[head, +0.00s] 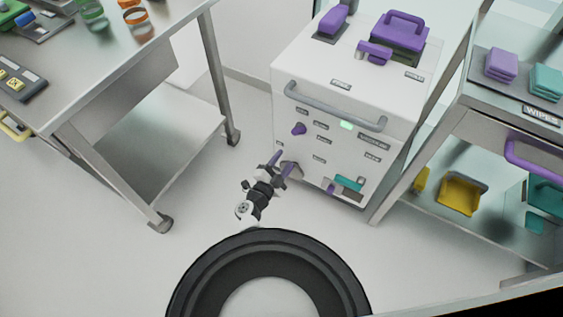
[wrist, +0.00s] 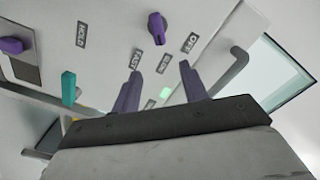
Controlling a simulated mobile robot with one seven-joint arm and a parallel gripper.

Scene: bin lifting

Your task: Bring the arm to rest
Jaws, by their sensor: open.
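My gripper (head: 281,162) is open and empty, with its two purple fingers apart. In the head view it is low in front of the white machine (head: 325,98), near the left part of its front panel. In the wrist view my gripper (wrist: 160,88) points at the panel (wrist: 112,30), which carries labels and purple knobs. No object is between the fingers. I cannot tell whether a fingertip touches the panel.
A steel table (head: 100,80) with a lower shelf stands at the left. A cart (head: 480,120) with wipes and bins stands at the right. The machine has a grey bar handle (head: 335,112) and a purple knob (head: 298,129). The floor (head: 90,255) at front left is clear.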

